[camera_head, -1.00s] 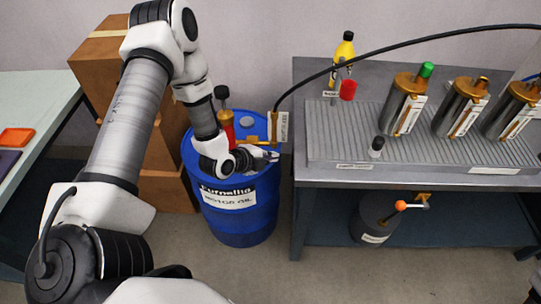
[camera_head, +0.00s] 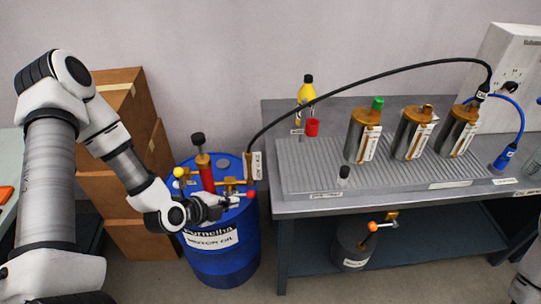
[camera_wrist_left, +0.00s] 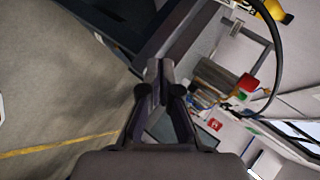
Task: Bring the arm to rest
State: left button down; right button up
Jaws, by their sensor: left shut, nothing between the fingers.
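My left arm reaches in from the left in the head view. Its gripper (camera_head: 230,201) is in front of the upper part of the blue drum (camera_head: 222,262), near the brass valve fitting with a red knob (camera_head: 251,194). I cannot tell the exact gap between them. In the left wrist view the fingers of the left gripper (camera_wrist_left: 155,76) are together with nothing between them. A small white part of my right arm shows at the bottom right edge of the head view; its gripper is out of view.
A black hose (camera_head: 370,74) arches from the drum over the bench. Cardboard boxes (camera_head: 120,240) stand behind my left arm. Floor in front is clear.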

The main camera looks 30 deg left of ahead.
pick_arm(q)
jog(key=s+d+f+g, duration=0.7)
jog(key=s+d+f, duration=0.2)
jog(key=s+f, duration=0.25)
jog(key=s+f+n+g+y, duration=0.2)
jog(key=s+n, duration=0.7)
jog(key=n, duration=0.9)
jog(key=shift+a+f+g+y, duration=0.4)
jog(key=shift+a+g, duration=0.05)
jog(key=shift+g, duration=0.45)
